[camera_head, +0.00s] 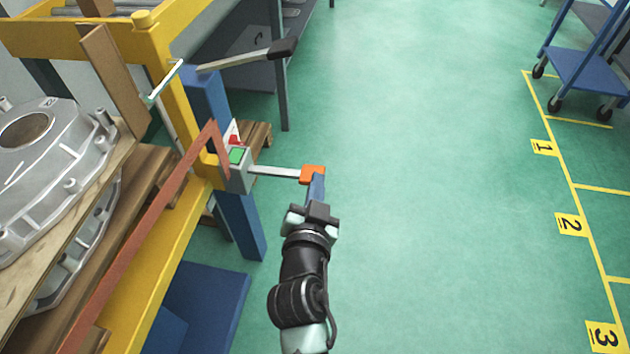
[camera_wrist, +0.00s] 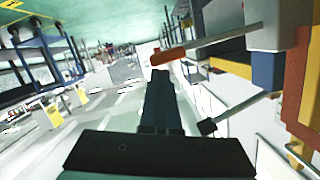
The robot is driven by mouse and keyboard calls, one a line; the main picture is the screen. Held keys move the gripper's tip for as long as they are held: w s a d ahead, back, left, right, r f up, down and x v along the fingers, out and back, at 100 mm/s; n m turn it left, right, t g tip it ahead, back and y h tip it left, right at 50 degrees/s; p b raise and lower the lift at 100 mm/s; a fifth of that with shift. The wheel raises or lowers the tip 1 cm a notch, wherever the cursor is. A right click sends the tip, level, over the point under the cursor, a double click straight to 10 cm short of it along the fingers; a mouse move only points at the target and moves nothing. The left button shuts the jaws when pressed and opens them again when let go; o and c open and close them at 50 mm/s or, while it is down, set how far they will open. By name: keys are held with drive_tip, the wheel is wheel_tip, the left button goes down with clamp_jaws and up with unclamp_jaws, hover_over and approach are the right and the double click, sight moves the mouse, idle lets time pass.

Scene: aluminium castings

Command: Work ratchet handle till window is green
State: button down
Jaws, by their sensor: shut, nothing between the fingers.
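The ratchet handle (camera_head: 275,172) is a pale metal bar sticking out to the right from a grey ratchet housing (camera_head: 238,178), with an orange grip (camera_head: 312,173) at its end. The window (camera_head: 237,155) on top of the housing shows green. My gripper (camera_head: 317,184) is shut and empty, its fingertips right at the near side of the orange grip. In the wrist view my closed fingers (camera_wrist: 160,78) point at the orange grip (camera_wrist: 172,55), with the bar (camera_wrist: 225,38) running right to the housing. I cannot tell whether they touch it.
A rust-red strap (camera_head: 140,240) runs from the housing along the yellow frame (camera_head: 170,265), beside the aluminium castings (camera_head: 50,165). Another lever with a black grip (camera_head: 283,48) sticks out farther back. A blue cart (camera_head: 590,70) stands far right. The green floor (camera_head: 430,200) between is clear.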

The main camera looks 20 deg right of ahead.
drive_tip(key=v, duration=0.8)
drive_tip(key=shift+a+f, duration=0.2)
idle(1.2)
drive_tip(key=w+a+r+n+t+y, duration=0.1)
drive_tip(key=w+a+r+t, duration=0.15)
drive_tip(key=r, duration=0.75)
drive_tip(key=w+a+r+n+t, duration=0.1)
drive_tip(key=w+r+n+t, duration=0.15)
drive_tip(key=r, duration=0.75)
drive_tip(key=w+a+r+t+y, duration=0.1)
drive_tip(key=w+a+r+t, duration=0.15)
drive_tip(key=r, duration=0.75)
drive_tip(key=s+a+r+n+t+y, duration=0.3)
drive_tip(key=s+r, duration=0.2)
drive_tip(key=r, duration=0.6)
drive_tip(key=s+a+r+n+t+y, duration=0.2)
drive_tip(key=s+a+r+n+t, duration=0.15)
drive_tip(key=s+r, duration=0.45)
wheel_tip(320, 180, up, 33)
drive_tip(key=w+p, duration=0.2)
drive_tip(key=p, duration=3)
drive_tip(key=shift+w+d+r, duration=0.2)
drive_tip(key=shift+w+d, duration=0.05)
drive_tip(key=shift+w, duration=0.1)
